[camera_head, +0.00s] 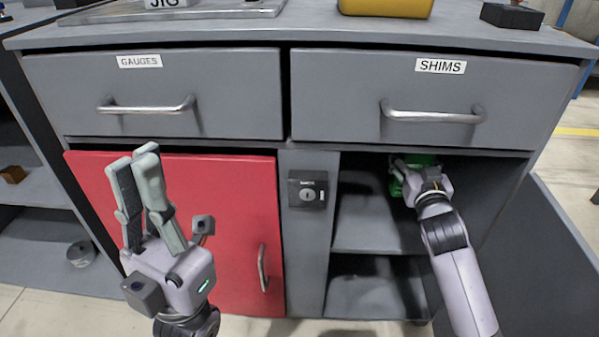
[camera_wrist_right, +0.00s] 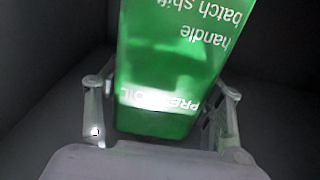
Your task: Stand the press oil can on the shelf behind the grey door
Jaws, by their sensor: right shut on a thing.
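The green press oil can (camera_head: 420,161) is inside the upper part of the open right-hand cabinet bay, just under the drawer. My right gripper (camera_head: 409,176) is shut on it. The right wrist view shows the can (camera_wrist_right: 170,70) between the two fingers (camera_wrist_right: 160,125), its lettering upside down in that picture. The can's base and any contact with the shelf (camera_head: 370,235) are hidden. The grey door (camera_head: 565,255) stands swung open at the right.
The SHIMS drawer (camera_head: 430,95) and GAUGES drawer (camera_head: 150,95) are closed above the bays. A lock plate (camera_head: 307,190) sits on the post between them. A lower compartment (camera_head: 370,290) looks empty. A yellow thing (camera_head: 385,6) stands on the worktop.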

